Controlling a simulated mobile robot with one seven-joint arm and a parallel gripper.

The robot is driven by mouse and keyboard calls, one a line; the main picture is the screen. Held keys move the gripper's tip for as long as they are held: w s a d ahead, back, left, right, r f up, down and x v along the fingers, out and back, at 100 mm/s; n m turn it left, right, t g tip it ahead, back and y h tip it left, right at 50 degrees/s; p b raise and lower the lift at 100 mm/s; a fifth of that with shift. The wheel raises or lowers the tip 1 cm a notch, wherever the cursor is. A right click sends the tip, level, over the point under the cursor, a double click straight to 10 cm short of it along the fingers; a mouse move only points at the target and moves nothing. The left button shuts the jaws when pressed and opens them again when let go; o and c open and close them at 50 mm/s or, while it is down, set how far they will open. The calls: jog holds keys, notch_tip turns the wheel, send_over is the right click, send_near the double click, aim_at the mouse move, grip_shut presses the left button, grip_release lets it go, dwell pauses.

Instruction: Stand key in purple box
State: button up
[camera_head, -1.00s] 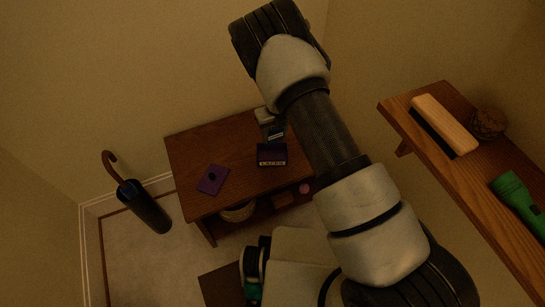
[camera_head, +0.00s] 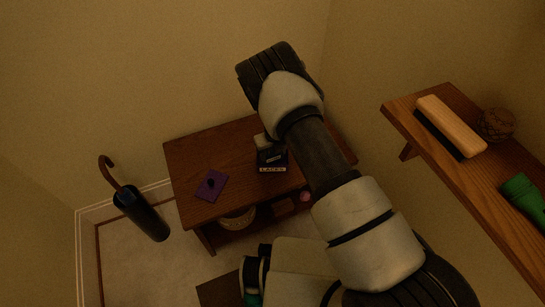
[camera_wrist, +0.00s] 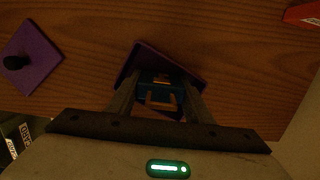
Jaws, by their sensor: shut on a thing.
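My gripper (camera_wrist: 159,106) shows in the wrist view, its two dark fingers shut on a small blue piece with brass-coloured parts, which I take as the key (camera_wrist: 160,90). The purple box (camera_wrist: 185,62) is right behind and around it in that view, turned askew on the wooden top. I cannot tell how far the key is above or inside it. A purple lid with a black knob (camera_wrist: 43,49) lies to the left, and it also shows in the head view (camera_head: 217,190).
The wooden table (camera_head: 190,150) stands against the wall. A red thing (camera_wrist: 303,14) is at the wrist view's top right. An umbrella stand (camera_head: 145,213) is left. A shelf (camera_head: 455,185) with a brush (camera_head: 450,125) and green torch (camera_head: 522,194) is right.

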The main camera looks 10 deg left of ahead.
jog(key=shift+f, duration=0.15)
jog(key=o, duration=1)
jog(key=shift+o, duration=0.2)
notch_tip(320, 180, up, 12)
jog(key=s+p, duration=0.1)
jog(key=p, duration=0.2)
jog(key=shift+s+d, duration=0.15)
jog(key=shift+d, duration=0.2)
